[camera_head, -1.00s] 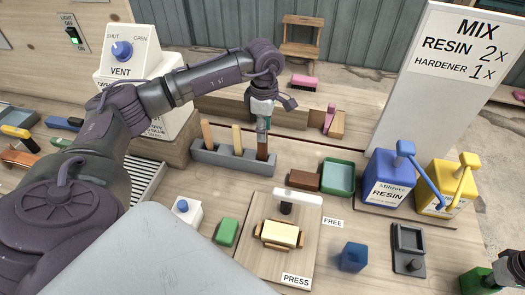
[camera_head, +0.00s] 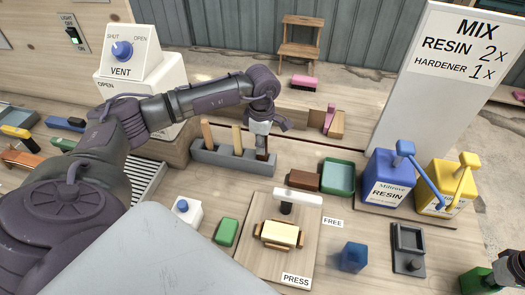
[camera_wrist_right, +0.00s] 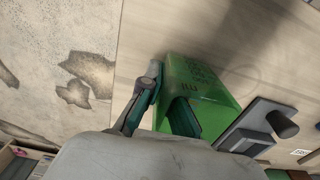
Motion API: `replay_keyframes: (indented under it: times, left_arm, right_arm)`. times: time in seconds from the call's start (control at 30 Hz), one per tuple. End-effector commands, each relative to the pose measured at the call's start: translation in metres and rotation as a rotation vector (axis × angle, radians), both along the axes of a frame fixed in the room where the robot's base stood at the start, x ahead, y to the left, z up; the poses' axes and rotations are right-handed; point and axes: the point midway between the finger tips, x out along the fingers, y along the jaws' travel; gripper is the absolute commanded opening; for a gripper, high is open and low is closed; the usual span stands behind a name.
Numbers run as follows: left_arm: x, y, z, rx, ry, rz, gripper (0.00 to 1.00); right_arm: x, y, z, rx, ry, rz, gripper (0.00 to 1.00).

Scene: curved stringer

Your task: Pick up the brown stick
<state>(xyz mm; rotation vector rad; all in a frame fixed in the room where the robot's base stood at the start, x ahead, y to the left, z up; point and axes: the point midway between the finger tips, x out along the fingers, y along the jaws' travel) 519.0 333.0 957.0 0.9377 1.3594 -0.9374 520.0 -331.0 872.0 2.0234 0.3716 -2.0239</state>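A grey rack (camera_head: 205,157) holds three upright sticks: an orange-brown one (camera_head: 207,134) at left, a tan one (camera_head: 237,139) in the middle and a dark brown one (camera_head: 263,146) at right. My left gripper (camera_head: 261,148) points down at the dark brown stick, with its fingers low at the stick's upper part. The fingers are small and partly hidden, so I cannot tell whether they are closed on it. My right gripper (camera_wrist_right: 165,105) is open in the right wrist view, close to a green box (camera_wrist_right: 205,90). It shows at the lower right of the head view (camera_head: 497,276).
A brown block (camera_head: 305,181) and green tray (camera_head: 339,176) lie right of the rack. A press board (camera_head: 262,262) is in front. Blue resin (camera_head: 388,180) and yellow (camera_head: 440,187) dispensers stand at right. A vent box (camera_head: 160,85) stands behind my left arm.

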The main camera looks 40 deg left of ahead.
Motion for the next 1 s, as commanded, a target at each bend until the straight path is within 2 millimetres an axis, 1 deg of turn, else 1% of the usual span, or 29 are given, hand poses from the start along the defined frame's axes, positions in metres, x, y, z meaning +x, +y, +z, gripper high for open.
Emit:
replay_keyframes:
  times: [0.07,0.33,0.47,0.57,0.8,0.9,1.0]
  left_arm:
    - [0.0,0.0,0.0,0.0,0.0,0.0,0.0]
    - [0.0,0.0,0.001,0.0,0.0,0.0,0.0]
    - [0.001,0.0,0.009,0.0,-0.001,0.0,0.0]
    - [0.001,0.0,0.026,0.001,-0.005,-0.001,0.0]
    - [0.001,0.0,0.074,0.0,-0.004,0.0,0.0]
    - [0.001,0.0,0.088,0.0,-0.002,0.0,0.0]
    - [0.0,0.0,0.097,0.0,-0.002,0.0,0.0]
  right_arm:
    - [0.0,0.0,0.0,0.0,0.0,0.0,0.0]
    - [0.0,0.0,0.0,0.0,0.0,0.0,0.0]
    - [0.0,0.0,0.0,0.0,0.0,0.0,0.0]
    - [0.0,0.0,0.0,0.0,0.0,0.0,0.0]
    - [0.0,0.0,0.0,0.0,0.0,0.0,0.0]
    - [0.0,0.0,0.0,0.0,0.0,0.0,0.0]
    - [0.0,0.0,0.0,0.0,0.0,0.0,0.0]
